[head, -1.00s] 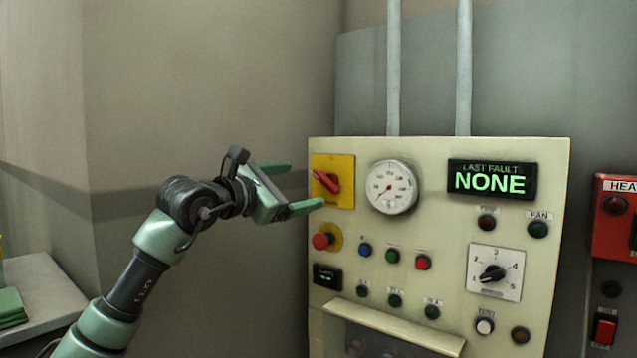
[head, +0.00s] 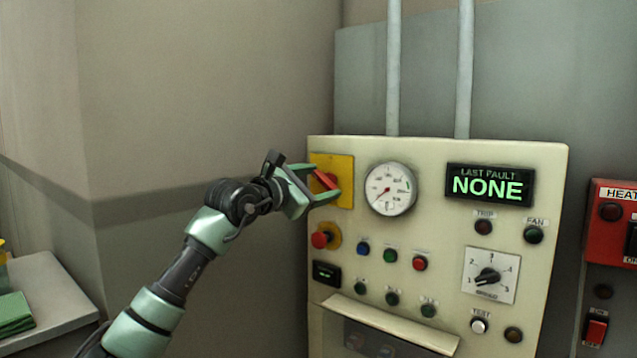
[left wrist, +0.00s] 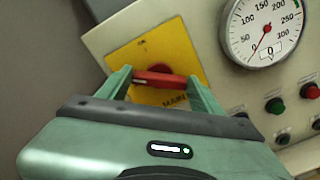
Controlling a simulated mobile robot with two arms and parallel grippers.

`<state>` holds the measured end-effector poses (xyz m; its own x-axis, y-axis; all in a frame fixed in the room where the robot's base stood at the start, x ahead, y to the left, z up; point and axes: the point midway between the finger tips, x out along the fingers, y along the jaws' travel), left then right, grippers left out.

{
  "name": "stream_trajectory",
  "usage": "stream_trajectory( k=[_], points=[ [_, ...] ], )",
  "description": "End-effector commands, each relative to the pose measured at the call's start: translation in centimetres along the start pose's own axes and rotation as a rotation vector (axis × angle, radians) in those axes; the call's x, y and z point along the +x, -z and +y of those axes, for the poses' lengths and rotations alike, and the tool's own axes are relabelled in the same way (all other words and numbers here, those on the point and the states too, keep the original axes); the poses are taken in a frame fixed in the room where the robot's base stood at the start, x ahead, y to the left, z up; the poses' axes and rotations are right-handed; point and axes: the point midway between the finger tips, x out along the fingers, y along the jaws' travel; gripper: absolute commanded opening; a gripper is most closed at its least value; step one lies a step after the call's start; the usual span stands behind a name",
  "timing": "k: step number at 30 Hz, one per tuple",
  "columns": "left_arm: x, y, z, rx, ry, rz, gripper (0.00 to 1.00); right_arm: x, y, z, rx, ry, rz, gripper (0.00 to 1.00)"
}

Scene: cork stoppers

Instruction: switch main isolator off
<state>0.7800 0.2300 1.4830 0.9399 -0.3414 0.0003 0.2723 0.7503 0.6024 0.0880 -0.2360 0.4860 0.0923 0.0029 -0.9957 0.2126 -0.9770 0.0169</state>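The main isolator is a red rotary handle (head: 325,180) on a yellow plate (head: 345,166), at the panel's upper left in the head view. The handle slants from upper left to lower right. My left gripper (head: 325,181) is at the handle, its fingers spread. In the left wrist view the red handle (left wrist: 160,79) lies lengthwise across the gap between the two green fingers, its ends close to them. I cannot tell whether they touch. The word MAIN shows on the yellow plate (left wrist: 172,42), partly covered by a finger. My right gripper is not in view.
A gauge (head: 389,189) is right of the isolator, and a red mushroom button (head: 320,239) is below it. Several small buttons and a selector knob (head: 488,277) share the panel. A red box (head: 612,222) is at the far right.

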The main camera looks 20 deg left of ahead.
Motion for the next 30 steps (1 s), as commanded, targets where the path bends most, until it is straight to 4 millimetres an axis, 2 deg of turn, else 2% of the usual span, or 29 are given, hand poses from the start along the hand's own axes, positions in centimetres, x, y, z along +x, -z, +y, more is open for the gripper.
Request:
stream_trajectory(
  k=[1,3,4,14,30],
  points=[
    [0.0,0.0,0.0,0.0,0.001,0.0,0.46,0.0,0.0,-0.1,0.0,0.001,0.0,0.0],
    [0.0,0.0,0.0,0.0,0.001,0.0,0.26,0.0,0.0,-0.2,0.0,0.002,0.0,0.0],
    [0.0,0.0,0.0,-0.001,0.001,0.0,0.25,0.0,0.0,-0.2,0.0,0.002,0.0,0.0],
    [0.0,0.1,-0.1,-0.063,0.001,0.0,0.25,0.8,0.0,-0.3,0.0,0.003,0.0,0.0],
    [0.0,0.2,0.1,-0.452,0.0,0.0,0.25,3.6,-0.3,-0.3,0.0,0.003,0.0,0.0]
  ],
)
